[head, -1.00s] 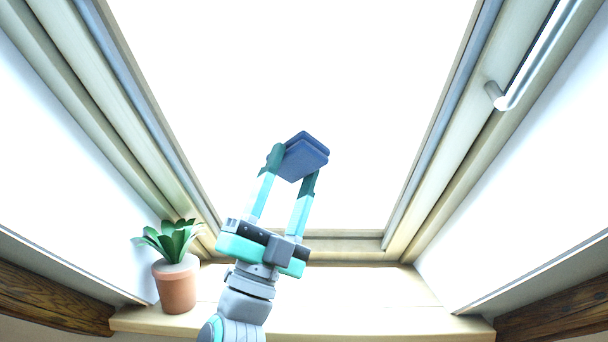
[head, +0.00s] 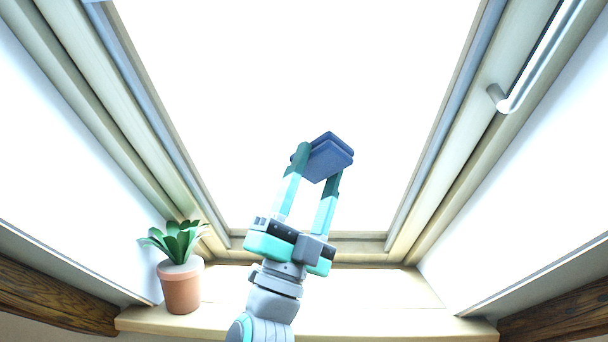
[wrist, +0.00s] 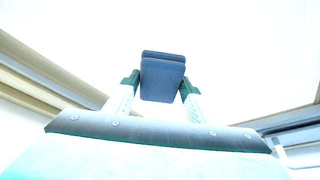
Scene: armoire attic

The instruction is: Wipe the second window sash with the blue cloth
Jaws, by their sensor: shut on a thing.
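The folded blue cloth (head: 328,158) is held between the fingertips of my gripper (head: 318,165), which is shut on it. In the wrist view the cloth (wrist: 162,78) sits between the two fingers of my gripper (wrist: 161,84). The window sash has a pale wooden frame (head: 440,140) around a bright, washed-out pane (head: 290,70). The cloth appears in front of the lower middle of the pane. I cannot tell whether it touches the glass.
A green plant in a terracotta pot (head: 181,288) stands on the left end of the wooden sill (head: 380,318). A metal handle bar (head: 540,60) is on the sash's upper right. Sloping white walls (head: 530,190) close in on both sides.

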